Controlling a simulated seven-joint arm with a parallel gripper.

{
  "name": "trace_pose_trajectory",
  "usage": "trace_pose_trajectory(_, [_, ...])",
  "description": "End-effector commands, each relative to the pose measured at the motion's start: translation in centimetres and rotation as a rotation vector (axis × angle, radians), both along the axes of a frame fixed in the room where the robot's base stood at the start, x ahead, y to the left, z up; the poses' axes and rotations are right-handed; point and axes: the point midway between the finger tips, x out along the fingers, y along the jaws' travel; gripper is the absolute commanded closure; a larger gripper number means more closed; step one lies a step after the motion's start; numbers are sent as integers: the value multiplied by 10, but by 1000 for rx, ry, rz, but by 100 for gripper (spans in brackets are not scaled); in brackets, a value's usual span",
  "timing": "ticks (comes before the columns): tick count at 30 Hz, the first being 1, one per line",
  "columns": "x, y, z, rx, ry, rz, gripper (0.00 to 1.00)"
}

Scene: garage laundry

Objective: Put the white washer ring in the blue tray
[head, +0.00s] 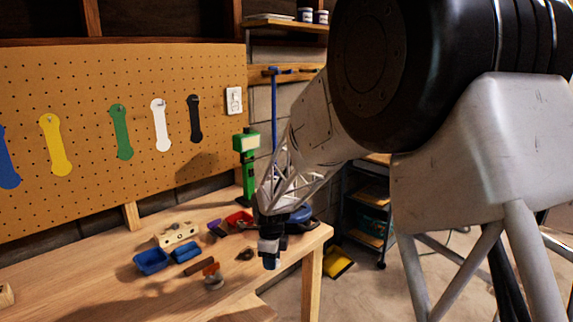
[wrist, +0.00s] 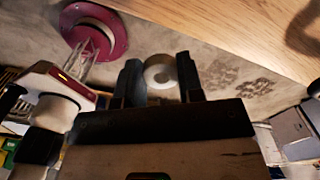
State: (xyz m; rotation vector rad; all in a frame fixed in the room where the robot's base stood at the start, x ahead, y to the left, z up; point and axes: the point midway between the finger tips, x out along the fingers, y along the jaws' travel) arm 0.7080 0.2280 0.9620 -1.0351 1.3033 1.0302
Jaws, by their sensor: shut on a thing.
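A green upright tool (head: 247,165) stands behind. The table's front left is clear.

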Motion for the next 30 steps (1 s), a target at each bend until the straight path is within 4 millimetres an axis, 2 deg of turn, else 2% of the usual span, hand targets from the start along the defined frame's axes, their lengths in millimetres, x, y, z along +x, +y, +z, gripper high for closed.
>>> trace_pose_trajectory(14, [53, -108, -41, 0, -18, 68, 87])
trace_pose_trajectory(22, [77, -175, -79, -4, -25, 182, 87])
trace_pose_trajectory(24, [82, -188, -92, -6, -26, 241, 87])
trace_pose_trajectory(30, [91, -207, -132, -10, -24, 435, 87])
